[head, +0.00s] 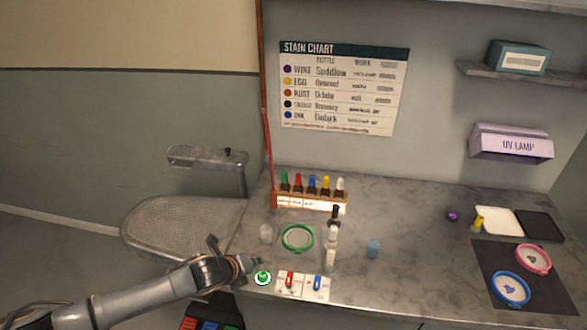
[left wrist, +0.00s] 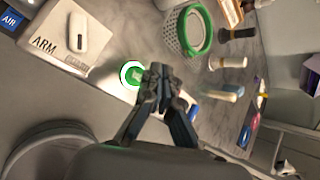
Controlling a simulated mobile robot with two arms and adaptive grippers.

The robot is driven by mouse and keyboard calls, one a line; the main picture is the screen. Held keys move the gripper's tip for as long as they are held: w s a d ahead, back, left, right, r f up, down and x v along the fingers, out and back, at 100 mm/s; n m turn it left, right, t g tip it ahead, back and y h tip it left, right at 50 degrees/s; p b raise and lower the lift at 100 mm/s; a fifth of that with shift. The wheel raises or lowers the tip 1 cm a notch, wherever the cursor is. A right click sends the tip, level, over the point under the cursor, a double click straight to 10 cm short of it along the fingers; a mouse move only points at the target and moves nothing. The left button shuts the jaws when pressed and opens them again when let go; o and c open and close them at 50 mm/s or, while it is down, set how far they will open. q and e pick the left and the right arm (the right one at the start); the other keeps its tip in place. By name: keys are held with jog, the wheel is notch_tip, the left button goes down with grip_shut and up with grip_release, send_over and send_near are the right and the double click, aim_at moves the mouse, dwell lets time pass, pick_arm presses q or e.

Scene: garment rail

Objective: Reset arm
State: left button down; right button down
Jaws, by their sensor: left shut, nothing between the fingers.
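A round green button (head: 262,278) with a white ring sits at the front left corner of the grey marble counter (head: 410,285). It also shows in the left wrist view (left wrist: 133,74), bright green. My left gripper (head: 254,264) comes in from the left, its tips close beside the button. In the left wrist view its fingers (left wrist: 160,84) are together with nothing between them, just right of the button. Whether the tips touch the button I cannot tell. My right gripper is in neither view.
A red switch (head: 290,279) and a blue switch (head: 318,284) sit right of the button. Behind them are a green-rimmed basket (head: 298,238), an upright bottle (head: 331,248) and a rack of coloured bottles (head: 311,203). A perforated board (head: 180,228) lies left of the counter.

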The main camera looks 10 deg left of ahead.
pick_arm(q)
jog(key=s+d+r+n+g, duration=0.2)
jog(key=s+d+n, duration=0.8)
jog(key=s+n, duration=0.3)
jog(key=s+a+r+n+g+y, duration=0.1)
jog(key=s+a+n+g+y, duration=0.1)
jog(key=s+a+n, duration=0.55)
jog(key=s+a+n+g+y, duration=0.1)
jog(key=s+a+n, duration=0.4)
jog(key=s+n, duration=0.55)
notch_tip(320, 180, down, 29)
jog(key=s+m+g+b, duration=0.1)
jog(key=m+b, duration=0.1)
jog(key=b, duration=0.3)
jog(key=s+a+f+b, duration=0.1)
jog(key=s+f+b, duration=0.1)
jog(key=s+f, duration=0.7)
jog(key=s+a+f+g+b, duration=0.1)
jog(key=s+f+b, duration=0.2)
jog(key=s+f, duration=0.6)
notch_tip(320, 180, down, 5)
jog(key=shift+a+f+g, duration=0.1)
jog(key=shift+a+g, duration=0.15)
jog(key=shift+g, duration=0.05)
